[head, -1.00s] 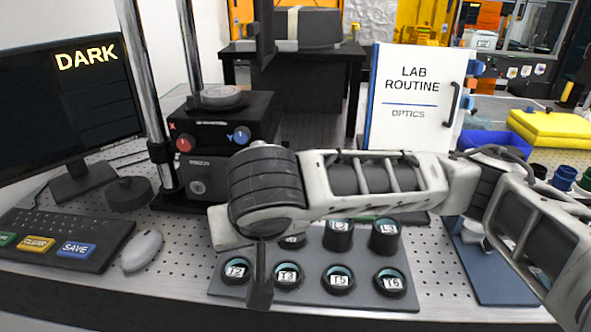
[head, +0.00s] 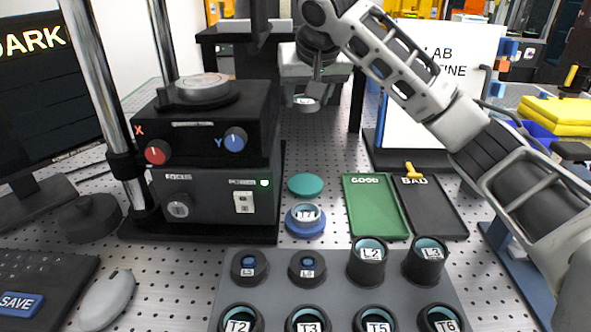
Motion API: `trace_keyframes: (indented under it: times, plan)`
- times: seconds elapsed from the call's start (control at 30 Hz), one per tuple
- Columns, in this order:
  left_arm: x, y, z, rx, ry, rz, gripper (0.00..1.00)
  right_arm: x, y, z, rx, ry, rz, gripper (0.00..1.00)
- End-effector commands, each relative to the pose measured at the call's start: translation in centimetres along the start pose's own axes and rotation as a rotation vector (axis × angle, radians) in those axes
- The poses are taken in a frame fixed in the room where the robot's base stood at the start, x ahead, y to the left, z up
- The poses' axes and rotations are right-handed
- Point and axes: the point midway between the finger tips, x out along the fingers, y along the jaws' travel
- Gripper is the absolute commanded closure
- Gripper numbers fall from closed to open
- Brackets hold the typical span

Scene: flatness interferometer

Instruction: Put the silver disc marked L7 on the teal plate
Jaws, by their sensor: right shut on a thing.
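My right gripper (head: 306,90) is raised at the top centre, beyond the coloured plates. It is shut on a small silver disc (head: 306,104); its label is too small to read. The round teal plate (head: 305,184) lies bare on the perforated bench, well below the gripper in the picture. Just in front of it, a blue plate (head: 304,231) bears a silver disc (head: 306,213) whose label looks like L7 or T7; I cannot tell which. My left gripper is not in view.
The black instrument (head: 215,199) stands left, with a silver disc (head: 202,84) on top. Green GOOD (head: 375,212) and dark BAD (head: 434,212) trays lie right of the teal plate. A grey rack (head: 236,290) with several labelled pieces is in front.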

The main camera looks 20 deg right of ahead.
Motion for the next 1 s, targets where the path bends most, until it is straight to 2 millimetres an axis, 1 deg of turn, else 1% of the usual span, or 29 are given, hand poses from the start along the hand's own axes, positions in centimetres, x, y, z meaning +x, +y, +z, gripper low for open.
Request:
trace_keyframes:
  times: [0.03, 0.2, 0.3, 0.43, 0.57, 0.77, 0.9, 1.0]
  plan:
    - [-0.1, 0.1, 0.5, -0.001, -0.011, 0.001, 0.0, 0.8, 0.1, 0.6, -0.002, -0.004, 0.004, 0.75]
    - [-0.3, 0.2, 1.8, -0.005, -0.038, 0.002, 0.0, 4.5, 0.1, 3.1, -0.004, -0.006, 0.005, 0.75]
    - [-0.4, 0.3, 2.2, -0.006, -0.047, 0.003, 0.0, 6.7, 0.1, 4.5, -0.004, -0.006, 0.004, 0.75]
    - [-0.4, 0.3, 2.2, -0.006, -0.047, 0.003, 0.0, 9.3, 0.1, 6.1, -0.003, -0.005, 0.004, 0.75]
    - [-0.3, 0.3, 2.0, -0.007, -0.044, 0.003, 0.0, 10.8, 0.1, 7.1, -0.001, -0.003, 0.001, 0.75]
    - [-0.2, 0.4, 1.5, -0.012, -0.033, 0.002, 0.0, 12.0, 0.0, 7.8, -0.002, -0.002, 0.002, 0.75]
    - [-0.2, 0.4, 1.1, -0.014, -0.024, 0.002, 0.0, 13.7, 0.1, 9.0, -0.002, -0.004, 0.002, 0.75]
    - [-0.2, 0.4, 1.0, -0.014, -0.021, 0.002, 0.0, 14.6, 0.1, 9.5, -0.002, -0.002, 0.001, 0.75]
